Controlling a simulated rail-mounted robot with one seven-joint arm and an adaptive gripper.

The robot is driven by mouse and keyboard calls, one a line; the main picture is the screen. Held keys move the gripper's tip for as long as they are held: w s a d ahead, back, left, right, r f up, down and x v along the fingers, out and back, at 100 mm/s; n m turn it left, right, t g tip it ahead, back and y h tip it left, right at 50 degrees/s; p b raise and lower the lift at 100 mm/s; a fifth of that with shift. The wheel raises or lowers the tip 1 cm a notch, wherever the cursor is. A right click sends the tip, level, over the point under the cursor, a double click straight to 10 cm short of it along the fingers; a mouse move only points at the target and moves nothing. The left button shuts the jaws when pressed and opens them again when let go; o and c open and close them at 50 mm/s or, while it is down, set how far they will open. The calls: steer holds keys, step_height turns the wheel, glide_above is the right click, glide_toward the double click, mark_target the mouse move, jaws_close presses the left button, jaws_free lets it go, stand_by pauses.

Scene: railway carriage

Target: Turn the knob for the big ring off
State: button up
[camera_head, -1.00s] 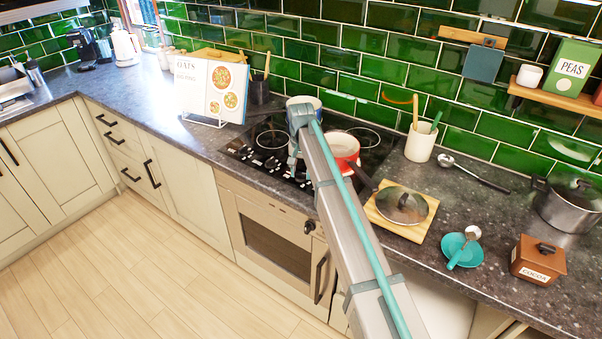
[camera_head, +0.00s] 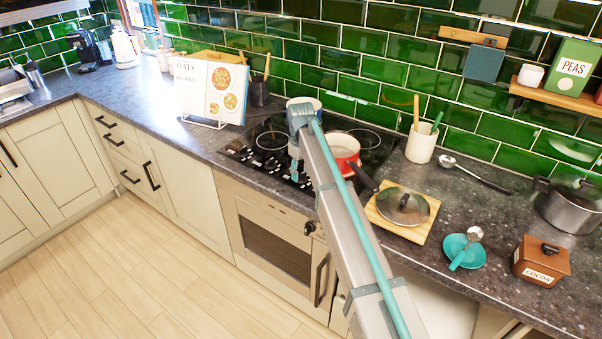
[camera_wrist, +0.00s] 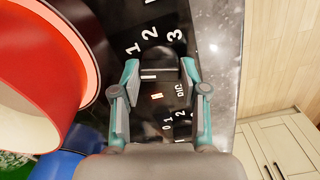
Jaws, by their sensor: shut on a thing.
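The black hob (camera_head: 262,150) has a row of knobs along its front edge. In the wrist view, a dark knob (camera_wrist: 160,62) with white numerals 1, 2 and 3 around it sits between my fingertips. My gripper (camera_wrist: 160,70) is shut on this knob, one finger on each side. A light mark shows on the knob between the fingers. I cannot tell from the pictures which ring it serves. In the head view my gripper (camera_head: 295,170) reaches down at the hob's front edge, and my arm hides some of the knobs.
A red pan (camera_head: 346,147) stands on the hob just right of my gripper; it fills the left of the wrist view (camera_wrist: 35,115). A blue-and-white pot stands behind my wrist, its blue side low in the wrist view (camera_wrist: 82,158).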

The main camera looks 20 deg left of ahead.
mark_target(301, 174)
steer(key=shift+n, duration=1.5)
steer(key=o, duration=1.1)
steer(key=shift+o, duration=0.2)
step_height(301, 174, up, 12)
